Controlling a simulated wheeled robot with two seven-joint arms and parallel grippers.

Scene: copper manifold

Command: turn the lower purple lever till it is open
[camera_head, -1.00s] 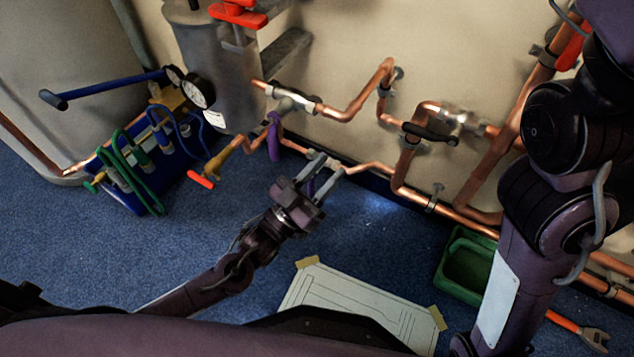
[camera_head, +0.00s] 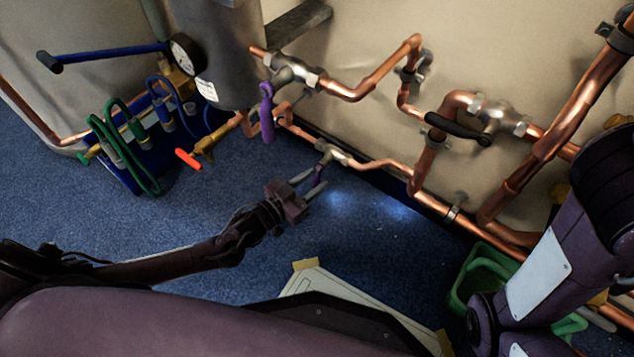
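A gap seems to show between the fingers; contact with the lever is too small to tell. Another purple lever (camera_head: 266,112) hangs from a higher valve to the upper left, clear of the gripper. My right arm stands at the right edge; its gripper is out of view.
A black-handled valve (camera_head: 458,127) sits on the pipes at right. A gauge (camera_head: 186,54), green hoses (camera_head: 123,150) and a red-handled tap (camera_head: 188,159) are at left.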

